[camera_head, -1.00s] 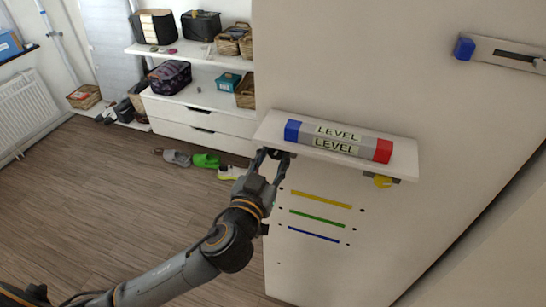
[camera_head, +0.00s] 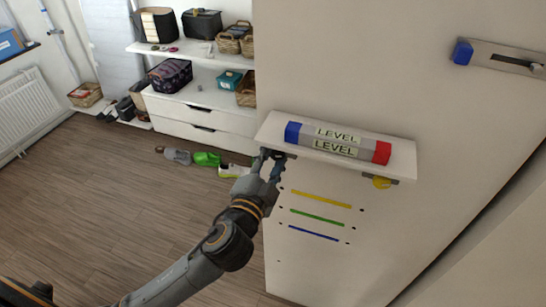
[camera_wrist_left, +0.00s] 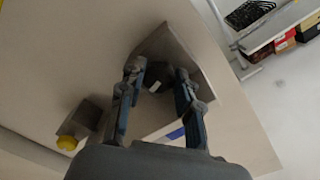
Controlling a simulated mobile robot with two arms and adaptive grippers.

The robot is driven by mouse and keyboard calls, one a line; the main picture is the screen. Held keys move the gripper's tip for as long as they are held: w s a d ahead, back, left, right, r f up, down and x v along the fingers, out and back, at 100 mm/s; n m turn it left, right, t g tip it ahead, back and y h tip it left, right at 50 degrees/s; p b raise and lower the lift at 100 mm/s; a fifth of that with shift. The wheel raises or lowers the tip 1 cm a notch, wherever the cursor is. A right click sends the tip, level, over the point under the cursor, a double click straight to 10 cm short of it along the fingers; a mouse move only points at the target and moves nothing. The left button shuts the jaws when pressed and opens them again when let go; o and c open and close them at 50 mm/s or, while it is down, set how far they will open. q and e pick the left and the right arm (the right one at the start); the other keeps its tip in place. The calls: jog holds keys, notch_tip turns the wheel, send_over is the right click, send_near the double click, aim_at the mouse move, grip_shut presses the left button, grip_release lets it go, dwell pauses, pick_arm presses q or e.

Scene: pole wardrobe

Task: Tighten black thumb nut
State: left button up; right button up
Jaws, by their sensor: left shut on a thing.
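A white shelf (camera_head: 408,160) is mounted on the white panel, with a level (camera_head: 338,140) lying on it. My left gripper (camera_head: 270,159) is under the shelf's left end in the head view. The nut is mostly hidden by the fingers in the head view. A yellow thumb nut (camera_head: 381,182) is under the shelf's right end, and it also shows in the left wrist view (camera_wrist_left: 67,143). My right gripper is out of view.
Yellow, green and blue strips (camera_head: 318,217) are on the panel below the shelf. A metal piece with a blue end (camera_head: 463,52) is on the panel at upper right. Shoes (camera_head: 206,159) lie on the floor by a white drawer unit (camera_head: 200,120). The floor at left is clear.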

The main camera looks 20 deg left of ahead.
pick_arm(q)
jog(key=m, duration=0.5)
jog(key=shift+a+r, duration=0.1)
jog(key=shift+r, duration=0.1)
jog(key=shift+m, duration=0.3)
jog(key=o, duration=1.2)
jog(key=shift+w, duration=0.15)
jog(key=shift+c, duration=0.2)
jog(key=shift+s+f, duration=0.15)
jog(key=shift+s, duration=0.4)
jog(key=s, duration=0.7)
jog(key=shift+a+f, duration=0.1)
